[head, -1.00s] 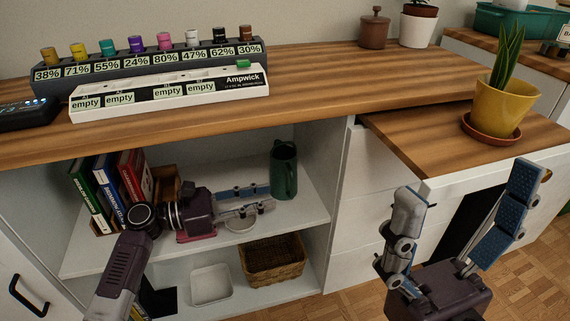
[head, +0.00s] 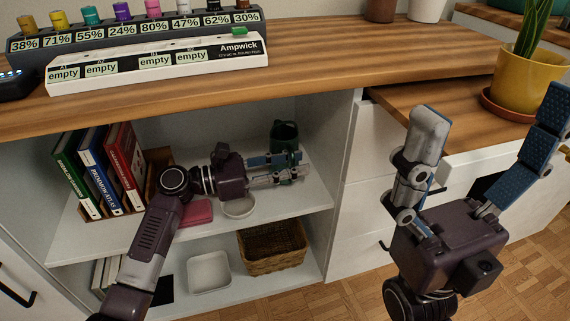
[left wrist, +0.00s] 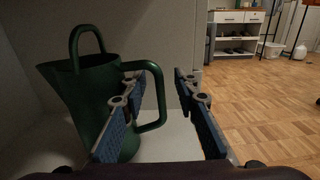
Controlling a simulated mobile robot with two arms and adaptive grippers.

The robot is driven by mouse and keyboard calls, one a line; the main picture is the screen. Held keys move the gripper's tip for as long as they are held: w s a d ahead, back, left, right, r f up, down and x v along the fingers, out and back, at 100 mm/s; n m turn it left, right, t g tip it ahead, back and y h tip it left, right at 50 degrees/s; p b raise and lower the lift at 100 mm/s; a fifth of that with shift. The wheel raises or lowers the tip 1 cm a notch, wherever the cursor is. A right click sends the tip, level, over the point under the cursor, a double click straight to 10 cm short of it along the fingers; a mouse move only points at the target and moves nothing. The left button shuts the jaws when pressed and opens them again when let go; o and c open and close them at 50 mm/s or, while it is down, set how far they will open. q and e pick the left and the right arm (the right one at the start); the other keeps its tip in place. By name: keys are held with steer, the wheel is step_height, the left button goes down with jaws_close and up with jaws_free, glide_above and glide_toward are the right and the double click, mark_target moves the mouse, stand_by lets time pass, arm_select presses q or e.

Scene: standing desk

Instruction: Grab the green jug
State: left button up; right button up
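The dark green jug (head: 283,131) stands upright on the upper shelf of the open cabinet, partly hidden by my left gripper. It shows large in the left wrist view (left wrist: 88,97), with a top loop and a side handle (left wrist: 158,97). My left gripper (head: 292,173) reaches in from the left with fingers apart. In the left wrist view the side handle appears between its fingers (left wrist: 158,78), nearer the left finger; I cannot tell whether they touch. My right gripper (head: 490,115) is open and empty, held up in front of the drawers.
Several books (head: 100,172), a pink item (head: 197,212) and a round white dish (head: 239,208) share the shelf. The wooden countertop (head: 330,75) overhangs it. A wicker basket (head: 272,248) and a white bin (head: 209,272) sit below. A yellow plant pot (head: 526,82) stands behind my right gripper.

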arm_select(q)
steer(key=shift+c, duration=0.6)
jaws_close()
steer(key=shift+r, duration=0.25)
